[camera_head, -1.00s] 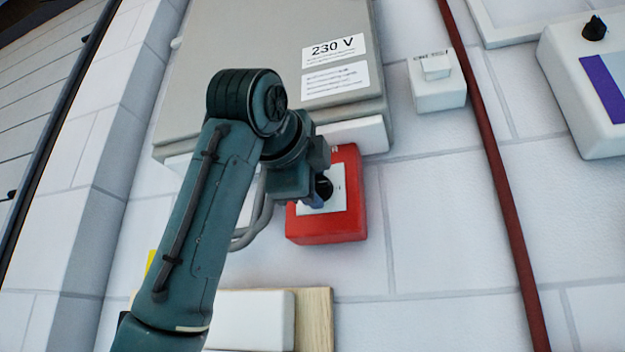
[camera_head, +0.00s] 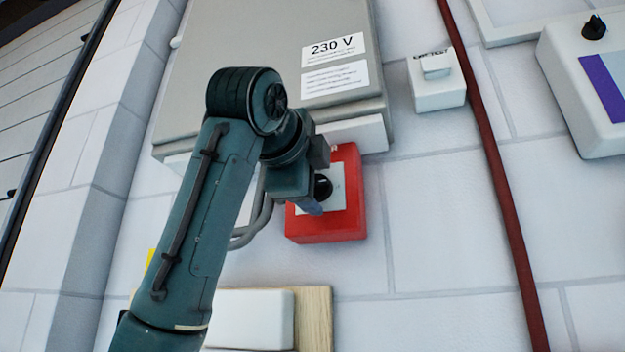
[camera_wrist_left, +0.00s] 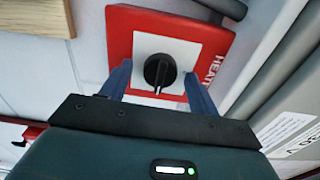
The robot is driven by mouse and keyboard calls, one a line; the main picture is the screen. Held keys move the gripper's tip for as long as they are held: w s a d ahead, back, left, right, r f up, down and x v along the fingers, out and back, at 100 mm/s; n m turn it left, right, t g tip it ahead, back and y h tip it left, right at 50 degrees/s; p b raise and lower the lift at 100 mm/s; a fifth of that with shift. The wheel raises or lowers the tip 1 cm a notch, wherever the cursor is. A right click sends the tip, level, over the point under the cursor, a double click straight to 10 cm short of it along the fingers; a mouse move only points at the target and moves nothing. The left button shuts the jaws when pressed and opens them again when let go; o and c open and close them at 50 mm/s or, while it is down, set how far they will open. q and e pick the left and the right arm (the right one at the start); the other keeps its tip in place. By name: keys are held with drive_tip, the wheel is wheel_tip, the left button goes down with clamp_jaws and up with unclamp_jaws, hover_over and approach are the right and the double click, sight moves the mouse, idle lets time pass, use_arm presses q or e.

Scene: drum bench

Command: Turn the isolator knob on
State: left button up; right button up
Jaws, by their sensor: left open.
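The isolator is a red box (camera_head: 340,225) on the white wall with a pale plate and a black round knob (camera_head: 322,187). My left gripper (camera_head: 312,207) is in front of it and hides part of its left side. In the left wrist view the knob (camera_wrist_left: 160,70) sits between the two blue fingers of the open gripper (camera_wrist_left: 158,82). I see a gap on each side of the knob, and the fingers do not appear to touch it. The red box (camera_wrist_left: 120,40) there carries white lettering that begins "HEAT". My right gripper is not in view.
A grey cabinet (camera_head: 245,50) labelled "230 V" hangs above the red box. A small white switch box (camera_head: 438,94), a dark red pipe (camera_head: 492,150) and a white unit with a black knob (camera_head: 590,85) are to the right. A wooden board (camera_head: 315,318) is below.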

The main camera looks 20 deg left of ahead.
use_arm(q)
drive_tip(key=s+b, duration=0.4)
drive_tip(key=s, duration=0.9)
drive_tip(key=shift+a, duration=0.25)
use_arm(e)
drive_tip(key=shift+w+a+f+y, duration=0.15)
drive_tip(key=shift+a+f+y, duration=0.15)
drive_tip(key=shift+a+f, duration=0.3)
use_arm(q)
drive_tip(key=shift+s, duration=0.1)
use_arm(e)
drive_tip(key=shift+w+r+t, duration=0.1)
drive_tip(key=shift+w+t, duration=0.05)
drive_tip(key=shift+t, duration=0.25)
